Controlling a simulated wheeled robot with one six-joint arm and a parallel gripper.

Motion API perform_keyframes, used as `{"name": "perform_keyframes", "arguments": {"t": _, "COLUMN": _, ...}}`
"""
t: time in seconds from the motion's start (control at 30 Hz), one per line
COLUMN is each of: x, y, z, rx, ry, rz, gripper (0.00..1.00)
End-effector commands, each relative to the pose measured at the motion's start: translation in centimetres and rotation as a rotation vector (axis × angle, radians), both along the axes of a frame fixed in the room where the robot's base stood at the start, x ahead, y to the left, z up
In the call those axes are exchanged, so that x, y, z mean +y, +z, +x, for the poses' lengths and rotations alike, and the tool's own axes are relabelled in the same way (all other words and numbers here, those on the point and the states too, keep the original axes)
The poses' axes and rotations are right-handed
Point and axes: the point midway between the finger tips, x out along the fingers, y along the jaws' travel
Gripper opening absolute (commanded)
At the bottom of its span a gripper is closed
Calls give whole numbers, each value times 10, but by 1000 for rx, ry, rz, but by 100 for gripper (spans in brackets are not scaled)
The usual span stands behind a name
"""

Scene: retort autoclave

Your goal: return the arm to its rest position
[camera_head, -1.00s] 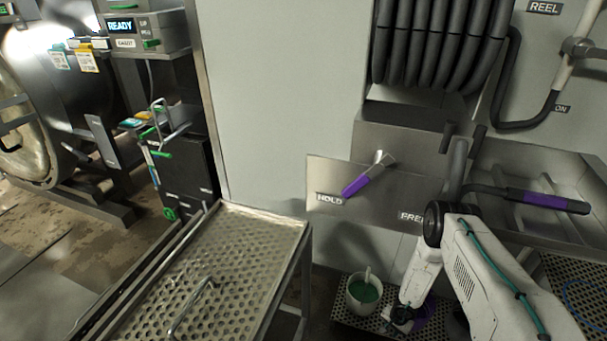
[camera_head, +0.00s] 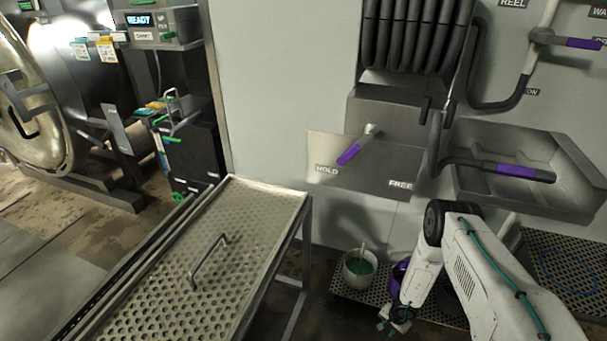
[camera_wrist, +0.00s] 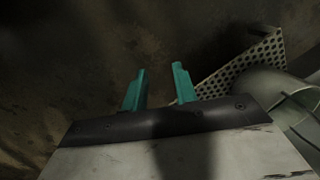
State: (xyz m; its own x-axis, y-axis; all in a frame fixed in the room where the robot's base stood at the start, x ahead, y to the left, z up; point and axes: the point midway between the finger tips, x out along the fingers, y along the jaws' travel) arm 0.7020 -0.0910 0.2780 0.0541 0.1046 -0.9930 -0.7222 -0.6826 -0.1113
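My arm (camera_head: 485,265) is at the lower right of the head view, bent at the elbow with its forearm hanging down. My gripper (camera_head: 393,330) is low, in front of the perforated shelf by the wall. In the wrist view two teal fingers (camera_wrist: 160,88) stand apart with a gap between them and nothing in the gap. The fingers point over a dark, stained floor (camera_wrist: 80,60).
A perforated shelf (camera_head: 345,291) holds a pail with green liquid (camera_head: 360,268) and a purple container (camera_head: 398,275) close to my gripper. A perforated cart (camera_head: 215,270) stands left. The hose-reel panel (camera_head: 330,180) and a steel sink (camera_head: 530,190) are on the wall. A pale cylinder (camera_wrist: 280,95) is beside my gripper.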

Motion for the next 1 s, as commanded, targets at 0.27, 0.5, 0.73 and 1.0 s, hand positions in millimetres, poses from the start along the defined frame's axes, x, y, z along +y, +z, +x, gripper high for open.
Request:
{"name": "perform_keyframes", "arguments": {"t": 0.27, "x": 38, "y": 25, "z": -23, "rx": 37, "ry": 4, "rz": 171, "gripper": 29}}
{"name": "perform_keyframes", "arguments": {"t": 0.5, "x": 62, "y": 92, "z": -3, "rx": 44, "ry": 51, "rz": 297, "gripper": 29}}
{"name": "perform_keyframes", "arguments": {"t": 0.73, "x": 84, "y": 200, "z": 22, "rx": 57, "ry": 138, "rz": 413, "gripper": 29}}
{"name": "perform_keyframes", "arguments": {"t": 1.0, "x": 103, "y": 364, "z": 22, "rx": 116, "ry": 295, "rz": 497, "gripper": 29}}
